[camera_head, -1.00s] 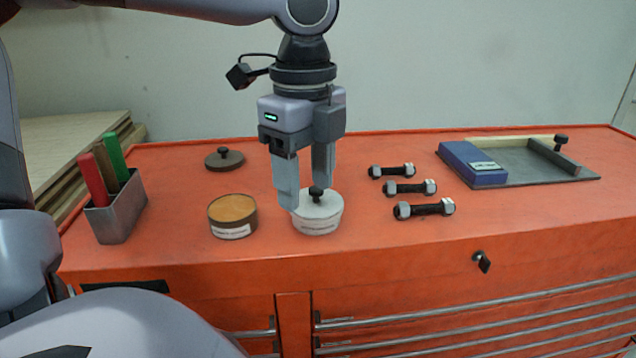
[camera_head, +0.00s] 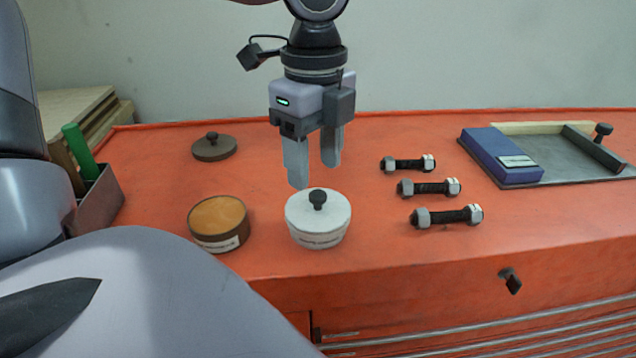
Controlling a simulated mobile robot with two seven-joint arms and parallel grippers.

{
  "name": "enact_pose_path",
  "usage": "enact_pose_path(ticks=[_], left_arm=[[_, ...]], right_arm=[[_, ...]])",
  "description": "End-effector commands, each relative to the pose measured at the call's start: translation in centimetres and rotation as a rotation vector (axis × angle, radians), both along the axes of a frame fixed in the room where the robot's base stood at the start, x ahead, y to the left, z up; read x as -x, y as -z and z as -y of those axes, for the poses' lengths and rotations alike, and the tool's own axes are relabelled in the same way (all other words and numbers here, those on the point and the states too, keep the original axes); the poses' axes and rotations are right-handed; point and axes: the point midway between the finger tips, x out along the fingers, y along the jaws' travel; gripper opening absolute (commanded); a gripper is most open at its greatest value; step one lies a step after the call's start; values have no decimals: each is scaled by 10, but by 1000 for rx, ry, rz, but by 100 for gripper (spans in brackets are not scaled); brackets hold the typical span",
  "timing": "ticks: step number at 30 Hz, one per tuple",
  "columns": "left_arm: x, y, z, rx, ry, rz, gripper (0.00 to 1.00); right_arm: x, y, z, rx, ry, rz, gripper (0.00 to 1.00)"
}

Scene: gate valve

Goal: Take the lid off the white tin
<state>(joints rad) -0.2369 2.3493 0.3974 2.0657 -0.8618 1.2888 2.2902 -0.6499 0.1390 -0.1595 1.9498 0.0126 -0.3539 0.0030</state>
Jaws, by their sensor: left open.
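The white tin (camera_head: 318,236) stands upright on the orange cabinet top, with a label on its front. Its white lid (camera_head: 298,204) sits on it and has a dark knob (camera_head: 317,199) in the middle. My left gripper (camera_head: 315,175) points down with its two fingers apart and empty. In the picture its fingertips are just above and behind the lid, clear of the knob. My right gripper does not show.
A brown open tin (camera_head: 218,217) with tan contents stands left of the white tin, its dark lid (camera_head: 214,147) lying behind. Several bolts (camera_head: 447,216) lie to the right. A tray (camera_head: 560,158) with a blue box (camera_head: 500,156) is farther right. A metal holder (camera_head: 98,200) stands at left.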

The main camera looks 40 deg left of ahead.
Motion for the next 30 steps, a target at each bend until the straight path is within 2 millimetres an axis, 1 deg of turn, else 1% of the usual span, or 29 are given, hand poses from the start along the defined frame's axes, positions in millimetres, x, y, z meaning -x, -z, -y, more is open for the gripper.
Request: enact_pose_path(ticks=[5, 9, 12, 18, 19, 20, 21, 24, 30], left_arm=[[0, 22, 5, 1, 1, -5, 55], [0, 39, 5, 2, 0, -3, 55], [-1, 44, 4, 1, 1, 0, 55], [-1, 44, 4, 1, 0, 1, 55], [-1, 44, 4, 1, 0, 1, 52], [-1, 44, 4, 1, 0, 1, 42], [-1, 44, 4, 1, 0, 1, 29], [-1, 44, 4, 1, 0, 1, 0], [-1, 44, 4, 1, 0, 1, 0]], right_arm=[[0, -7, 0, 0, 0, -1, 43], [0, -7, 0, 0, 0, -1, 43], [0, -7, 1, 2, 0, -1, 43], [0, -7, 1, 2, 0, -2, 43], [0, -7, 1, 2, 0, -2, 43], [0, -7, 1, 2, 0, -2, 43], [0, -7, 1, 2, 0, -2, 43], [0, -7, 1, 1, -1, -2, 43], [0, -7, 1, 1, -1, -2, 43]])
